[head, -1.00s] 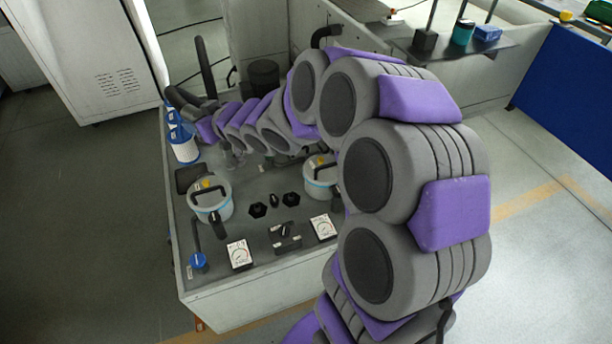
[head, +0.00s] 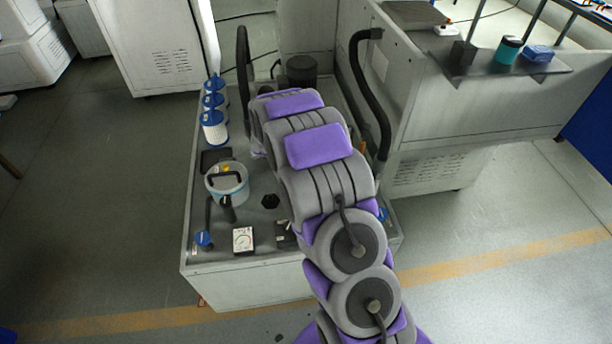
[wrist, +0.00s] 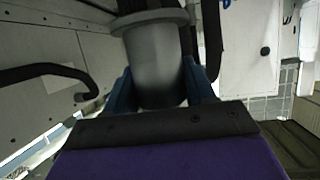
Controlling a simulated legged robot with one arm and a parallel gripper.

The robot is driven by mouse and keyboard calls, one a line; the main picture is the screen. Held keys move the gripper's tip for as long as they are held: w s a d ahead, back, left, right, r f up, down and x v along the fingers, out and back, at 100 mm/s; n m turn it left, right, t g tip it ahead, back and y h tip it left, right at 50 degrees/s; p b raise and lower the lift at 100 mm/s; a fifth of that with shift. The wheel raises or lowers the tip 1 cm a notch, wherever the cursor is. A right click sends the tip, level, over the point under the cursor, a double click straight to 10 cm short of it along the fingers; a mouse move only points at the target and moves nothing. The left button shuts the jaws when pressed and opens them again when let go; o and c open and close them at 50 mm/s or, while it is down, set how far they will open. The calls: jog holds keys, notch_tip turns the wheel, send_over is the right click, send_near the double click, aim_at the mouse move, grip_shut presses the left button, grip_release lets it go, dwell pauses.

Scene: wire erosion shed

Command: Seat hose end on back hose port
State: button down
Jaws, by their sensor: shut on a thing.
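In the wrist view my gripper (wrist: 160,86) is shut with its blue fingers on either side of a grey flanged cylinder (wrist: 155,52), which appears to be the hose end. Dark hose-like lengths show behind its flange. In the head view my own arm hides the gripper and what it holds. A black hose (head: 243,80) stands upright at the back left of the bench. A dark round cylinder (head: 301,70) stands at the back of the bench. I cannot tell which part is the back hose port; no hose port shows clearly.
The bench (head: 240,275) carries a lidded grey pot (head: 235,190), blue-and-white filter cartridges (head: 213,128) and a gauge (head: 243,239). A black hose (head: 372,95) curves down the machine wall at right. A shelf (head: 500,70) holds small items. The floor at left is clear.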

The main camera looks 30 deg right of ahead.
jog(key=s+d+f+m+g+h, duration=0.2)
jog(key=s+f, duration=0.1)
jog(key=f, duration=0.5)
jog(key=s+d+f+m+g+h, duration=0.2)
jog(key=s+f+m, duration=0.1)
jog(key=f, duration=0.5)
jog(key=s+d+f+m+g+h, duration=0.2)
jog(key=s+f+m+h, duration=0.1)
jog(key=f, duration=0.4)
jog(key=shift+s+d+f, duration=0.15)
jog(key=shift+d+f, duration=0.25)
jog(key=shift+a+f, duration=0.25)
jog(key=shift+f, duration=0.2)
jog(key=f, duration=0.1)
jog(key=d+f+b, duration=0.1)
jog(key=f, duration=0.1)
jog(key=shift+s+d+f+b, duration=0.1)
jog(key=shift+d+f+b, duration=0.05)
jog(key=shift+d+b, duration=0.15)
jog(key=shift+f, duration=0.25)
jog(key=shift+s+a+f, duration=0.2)
jog(key=shift+a+f, duration=0.05)
jog(key=shift+a, duration=0.15)
jog(key=shift+w+a+f, duration=0.15)
jog(key=shift+w+f, duration=0.15)
jog(key=shift+s+d+r, duration=0.1)
jog(key=shift+d+r, duration=0.1)
jog(key=shift+r, duration=0.05)
jog(key=shift+d, duration=0.15)
